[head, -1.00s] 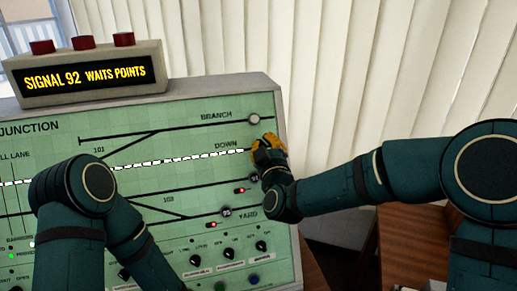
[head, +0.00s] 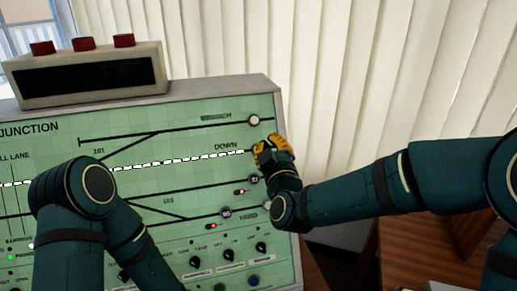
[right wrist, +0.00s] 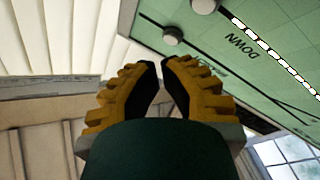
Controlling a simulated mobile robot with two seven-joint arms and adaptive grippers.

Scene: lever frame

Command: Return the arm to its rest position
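My right arm (head: 350,193) reaches in from the right to the right edge of the green signal panel (head: 190,135). Its yellow-fingered gripper (head: 270,145) is in front of the end of the DOWN line in the head view. In the right wrist view the two fingers (right wrist: 158,66) lean close together with a narrow gap and nothing between them. A round knob (right wrist: 172,37) shows beyond the fingertips, apart from them. My left arm (head: 85,195) bends in front of the panel's left part; its gripper is out of the picture.
A display box (head: 90,78) with a dark screen and red caps (head: 83,44) stands on top of the panel. Round knobs 93 (head: 254,179) and 95 (head: 227,213) are close to my right wrist. Blinds (head: 400,70) hang behind. A brown wooden surface (head: 405,250) is at lower right.

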